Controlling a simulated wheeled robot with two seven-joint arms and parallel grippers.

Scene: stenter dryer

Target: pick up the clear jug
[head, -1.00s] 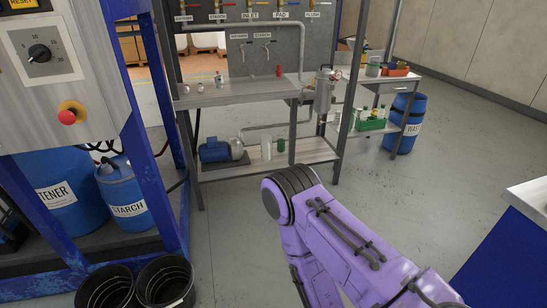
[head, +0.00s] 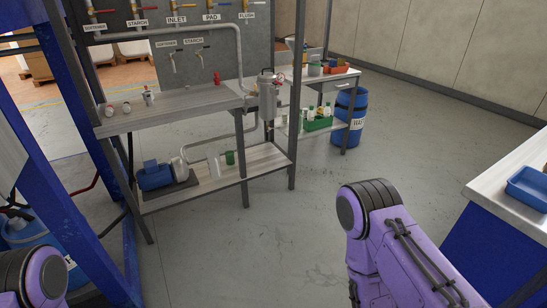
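A pale, see-through upright vessel (head: 214,166) stands on the lower shelf of the metal rack, beside a small green container (head: 229,157). It may be the clear jug, but it is too small to be sure, and I cannot make out a handle. Parts of my purple arms show at the bottom left and lower right, well short of the rack. Neither of my grippers is in view.
The rack's upper shelf (head: 180,107) carries small metal fittings. A blue pump (head: 156,176) shares the lower shelf. A side table with a green crate (head: 318,123) and a blue drum (head: 350,117) stand behind. A blue tray (head: 530,186) lies on the right counter. The middle floor is clear.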

